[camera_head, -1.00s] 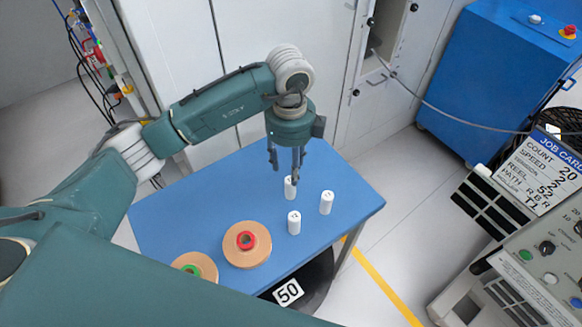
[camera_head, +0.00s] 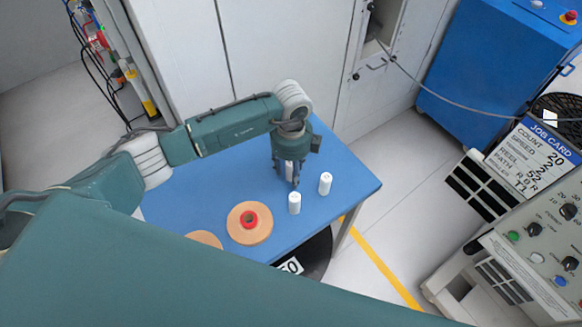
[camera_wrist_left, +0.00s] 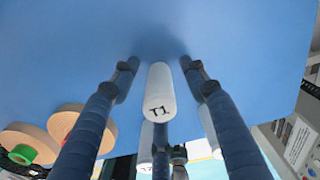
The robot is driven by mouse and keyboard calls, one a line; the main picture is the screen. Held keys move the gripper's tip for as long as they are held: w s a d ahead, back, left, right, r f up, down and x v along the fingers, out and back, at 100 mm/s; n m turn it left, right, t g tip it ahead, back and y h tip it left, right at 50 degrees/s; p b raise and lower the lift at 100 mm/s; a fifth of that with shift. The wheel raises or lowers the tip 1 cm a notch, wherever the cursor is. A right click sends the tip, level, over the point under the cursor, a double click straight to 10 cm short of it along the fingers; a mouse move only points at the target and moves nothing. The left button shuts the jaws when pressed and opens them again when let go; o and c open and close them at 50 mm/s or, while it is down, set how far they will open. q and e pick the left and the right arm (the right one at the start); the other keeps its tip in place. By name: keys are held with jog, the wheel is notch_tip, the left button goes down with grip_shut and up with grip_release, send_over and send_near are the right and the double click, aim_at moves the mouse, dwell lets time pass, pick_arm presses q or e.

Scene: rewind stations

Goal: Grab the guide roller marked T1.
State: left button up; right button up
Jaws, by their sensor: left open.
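The white guide roller marked T1 (camera_wrist_left: 159,92) stands upright between the spread fingers of my left gripper in the left wrist view, its black label readable. My left gripper (camera_head: 288,176) is open around that roller, with no clear contact visible. In the head view the T1 roller (camera_head: 290,171) is mostly hidden behind the fingers. Two other white rollers stand close by on the blue table, one in front (camera_head: 294,204) and one to the right (camera_head: 325,184). My right gripper is not in view.
On the blue table (camera_head: 190,205), a tan reel with a red core (camera_head: 250,222) and another tan reel (camera_head: 206,239) lie at the front left. A job card (camera_head: 540,160) reading roller T1 stands at right above a control panel (camera_head: 545,240). The table's left part is clear.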

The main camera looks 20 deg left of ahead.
pick_arm(q)
jog(key=shift+c, duration=0.3)
jog(key=c, duration=0.4)
grip_shut()
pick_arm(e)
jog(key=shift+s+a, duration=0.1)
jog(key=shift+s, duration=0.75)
pick_arm(q)
jog(key=shift+r, duration=0.15)
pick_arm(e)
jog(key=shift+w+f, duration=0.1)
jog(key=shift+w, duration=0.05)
